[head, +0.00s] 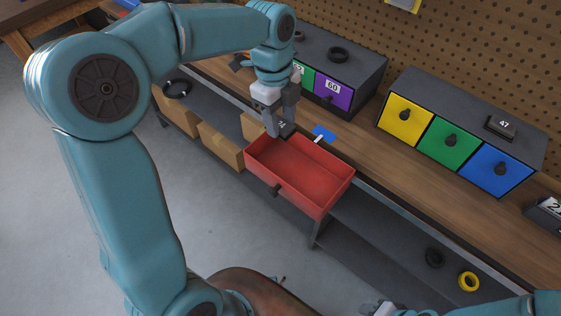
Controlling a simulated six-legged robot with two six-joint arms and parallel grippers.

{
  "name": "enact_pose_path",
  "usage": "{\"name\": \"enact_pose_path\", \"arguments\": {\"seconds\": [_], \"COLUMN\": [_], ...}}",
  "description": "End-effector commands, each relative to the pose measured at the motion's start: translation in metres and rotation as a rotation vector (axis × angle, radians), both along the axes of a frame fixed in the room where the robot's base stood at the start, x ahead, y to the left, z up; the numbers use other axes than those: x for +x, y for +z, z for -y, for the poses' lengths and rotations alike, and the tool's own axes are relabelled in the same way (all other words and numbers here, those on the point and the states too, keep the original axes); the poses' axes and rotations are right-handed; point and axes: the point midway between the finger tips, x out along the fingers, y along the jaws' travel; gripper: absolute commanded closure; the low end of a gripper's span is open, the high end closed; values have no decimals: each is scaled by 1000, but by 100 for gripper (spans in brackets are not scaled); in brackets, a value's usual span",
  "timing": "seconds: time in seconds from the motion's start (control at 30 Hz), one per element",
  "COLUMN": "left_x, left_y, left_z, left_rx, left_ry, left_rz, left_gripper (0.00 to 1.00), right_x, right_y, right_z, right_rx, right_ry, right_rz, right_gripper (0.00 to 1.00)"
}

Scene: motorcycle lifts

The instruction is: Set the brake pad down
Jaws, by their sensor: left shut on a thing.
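My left gripper (279,121) is shut on a dark brake pad (286,130) with a small pale marking. The pad is at the back left rim of an open red drawer box (315,198); I cannot tell whether it touches the rim. The visible floor of the red box is empty. A similar dark block marked 47 (500,127) lies on top of the right drawer cabinet. Part of my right gripper (380,308) shows at the bottom edge; its fingers are not clear.
The red box is at the wooden bench's (385,178) front edge, beside a blue piece (323,132). A cabinet with yellow, green and blue drawers (447,142) stands right; one with a purple drawer (333,92) stands behind. Rings (468,281) and cardboard boxes (221,147) are on the lower shelf.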

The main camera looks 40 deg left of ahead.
Motion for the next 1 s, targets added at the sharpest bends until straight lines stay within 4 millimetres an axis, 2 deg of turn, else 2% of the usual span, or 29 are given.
{"name": "enact_pose_path", "arguments": {"seconds": [0.03, 0.1, 0.3, 0.47, 0.7, 1.0], "left_x": [-1, -1, -2, -3, -4, -4], "left_y": [-18, -39, -83, -98, -134, -138], "left_z": [-1, -1, -4, -6, -7, -6], "left_rx": [1, 0, -1, 0, -1, 0], "left_ry": [0, 1, 4, 5, 6, 5], "left_rz": [-6, -6, -3, -1, -3, 0], "left_gripper": [88, 88, 88, 88, 88, 88], "right_x": [0, 0, 0, 0, 0, 0], "right_y": [-3, -5, -8, -9, -12, -12], "right_z": [0, 0, 0, 0, 0, 0], "right_rx": [0, 0, 0, 0, 0, 0], "right_ry": [0, 1, 1, 1, 1, 1], "right_rz": [0, 0, 0, 0, 0, 0], "right_gripper": [57, 57, 57, 57, 57, 57]}}
